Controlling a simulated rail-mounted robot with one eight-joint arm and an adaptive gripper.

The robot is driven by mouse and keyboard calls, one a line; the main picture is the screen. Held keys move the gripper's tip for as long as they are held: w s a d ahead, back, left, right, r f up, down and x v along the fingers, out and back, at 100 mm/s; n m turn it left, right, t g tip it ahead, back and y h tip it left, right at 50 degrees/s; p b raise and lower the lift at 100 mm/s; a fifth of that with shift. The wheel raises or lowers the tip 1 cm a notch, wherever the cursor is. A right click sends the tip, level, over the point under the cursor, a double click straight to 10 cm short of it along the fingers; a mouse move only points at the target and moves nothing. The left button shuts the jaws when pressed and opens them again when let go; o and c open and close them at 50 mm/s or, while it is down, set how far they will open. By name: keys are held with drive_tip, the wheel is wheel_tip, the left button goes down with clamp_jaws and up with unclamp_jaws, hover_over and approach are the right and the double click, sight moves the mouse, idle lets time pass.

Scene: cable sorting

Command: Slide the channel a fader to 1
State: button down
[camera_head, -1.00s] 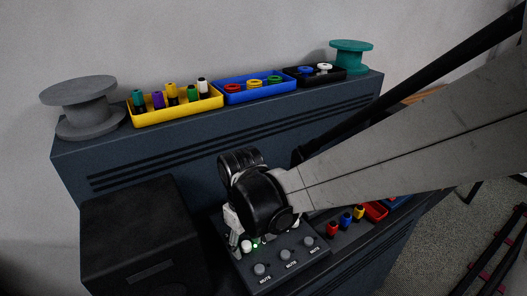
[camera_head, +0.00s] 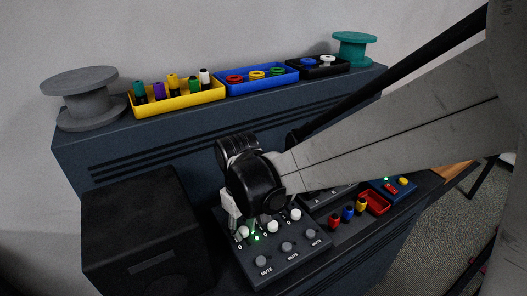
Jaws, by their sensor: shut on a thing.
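A dark mixer panel (camera_head: 245,267) sits on the desk with a row of white fader knobs: a left one (camera_head: 243,232), a middle one (camera_head: 272,226) and a right one (camera_head: 296,214). A "0" mark shows just in front of the left and middle knobs. My gripper (camera_head: 236,226) points down at the panel's left column and is shut at the left fader, which I take for channel a. My wrist hides the upper part of that column, so its "1" mark and slot cannot be seen. A green light (camera_head: 257,238) glows beside the left knob.
Grey mute knobs (camera_head: 287,248) line the panel's front. A black speaker box (camera_head: 140,230) stands close on the left. Colored plugs (camera_head: 348,214) and a red tray (camera_head: 375,202) lie to the right. A raised shelf behind holds trays and spools.

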sight(244, 230)
drive_tip(key=c, duration=1.5)
unclamp_jaws()
wheel_tip(244, 230, up, 12)
drive_tip(key=s+d+m+t, duration=0.2)
drive_tip(key=s+d+m, duration=0.1)
drive_tip(key=d, duration=0.6)
drive_tip(key=s+d+r+m+t, duration=0.1)
drive_tip(key=s+d+m+t, duration=0.1)
drive_tip(key=d, duration=0.8)
drive_tip(key=s+d+m+t, duration=0.3)
drive_tip(key=s+d+m, duration=0.1)
drive_tip(key=d, duration=0.5)
drive_tip(key=shift+s+d+r+m, duration=0.15)
drive_tip(key=shift+d+r+m, duration=0.15)
drive_tip(key=shift+d, duration=0.05)
